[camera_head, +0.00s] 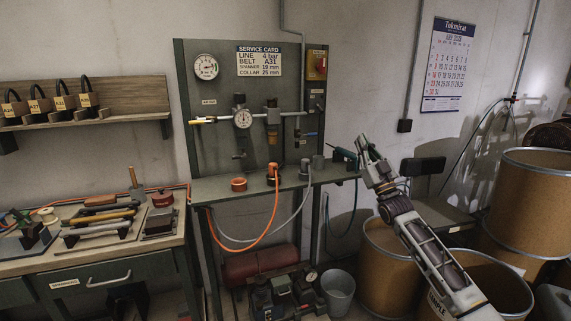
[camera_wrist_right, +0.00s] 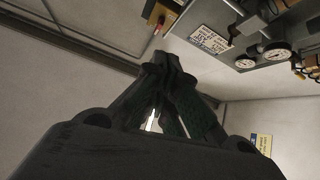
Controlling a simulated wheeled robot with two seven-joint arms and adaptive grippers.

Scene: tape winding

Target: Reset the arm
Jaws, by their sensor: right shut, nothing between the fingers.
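My right gripper (camera_head: 370,151) is raised in front of the wall in the head view, just right of the green-grey bench with the gauge panel. Its arm comes up from the lower right. In the right wrist view the dark fingers of the right gripper (camera_wrist_right: 168,62) meet at their tips, with nothing between them. The fingers are clear of the bench and the wall fittings in the head view. My left gripper and left arm do not show in either view.
The bench (camera_head: 240,187) carries an orange ring (camera_head: 239,184) and hose fittings. Cardboard drums (camera_head: 525,190) stand at the right, under and beside my arm. A tool bench (camera_head: 95,260) is at the left. A calendar (camera_head: 447,65) hangs on the wall.

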